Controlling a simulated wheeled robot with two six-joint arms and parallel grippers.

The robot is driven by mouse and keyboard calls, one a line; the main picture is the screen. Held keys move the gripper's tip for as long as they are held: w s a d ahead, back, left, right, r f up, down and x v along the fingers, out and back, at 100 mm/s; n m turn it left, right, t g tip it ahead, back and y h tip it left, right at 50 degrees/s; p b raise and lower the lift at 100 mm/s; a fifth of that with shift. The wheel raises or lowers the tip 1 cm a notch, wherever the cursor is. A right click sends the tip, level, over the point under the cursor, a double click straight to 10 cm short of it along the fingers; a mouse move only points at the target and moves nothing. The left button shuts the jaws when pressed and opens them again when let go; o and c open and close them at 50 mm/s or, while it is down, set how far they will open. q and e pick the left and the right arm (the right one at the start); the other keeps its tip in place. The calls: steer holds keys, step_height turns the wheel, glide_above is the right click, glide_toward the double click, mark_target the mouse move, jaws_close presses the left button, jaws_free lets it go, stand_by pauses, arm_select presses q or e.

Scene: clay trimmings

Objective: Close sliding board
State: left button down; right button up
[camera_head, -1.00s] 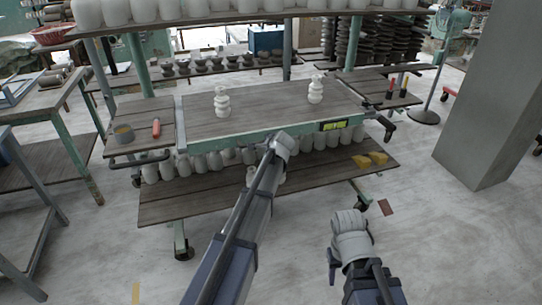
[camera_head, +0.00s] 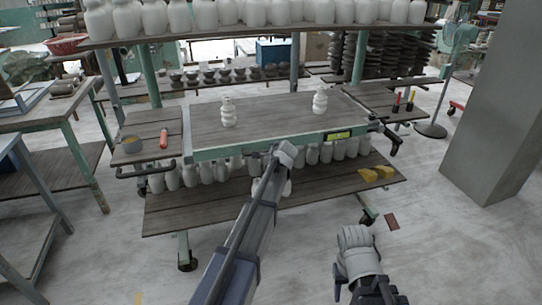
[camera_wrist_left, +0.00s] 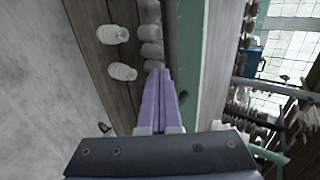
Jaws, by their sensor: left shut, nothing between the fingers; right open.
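A long brown wooden board (camera_head: 190,212), which I take to be the sliding board, sticks out low in front of the green-edged workbench (camera_head: 260,146). White vases stand along its back. In the left wrist view the brown board (camera_wrist_left: 88,45) runs beside a green rail. My left gripper (camera_wrist_left: 158,72) is shut and empty there, its purple fingertips near the vases; I cannot tell whether they touch anything. In the head view my left arm hides its fingers. My right gripper (camera_head: 341,278) is low at the front, away from the board, partly hidden by its arm; it is open.
Two stacked white pieces (camera_head: 320,101) stand on the bench top. A shelf of white vases (camera_head: 255,12) is above. A grey pillar (camera_head: 490,110) stands right.

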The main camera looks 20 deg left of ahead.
arm_select(q)
steer(key=s+d+f+p+v, duration=0.1)
steer(key=p+v, duration=0.4)
steer(key=v, duration=0.7)
steer(key=shift+s+f+p, duration=0.3)
steer(key=shift+p, duration=0.05)
arm_select(e)
steer(key=r, duration=0.3)
steer(key=d+r, duration=0.1)
steer(key=r, duration=0.1)
steer(key=shift+s+r, duration=0.1)
steer(key=shift+r, duration=0.15)
arm_select(q)
steer(key=shift+s+d, duration=0.1)
steer(key=shift+d, duration=0.05)
arm_select(e)
steer(key=shift+a, duration=0.1)
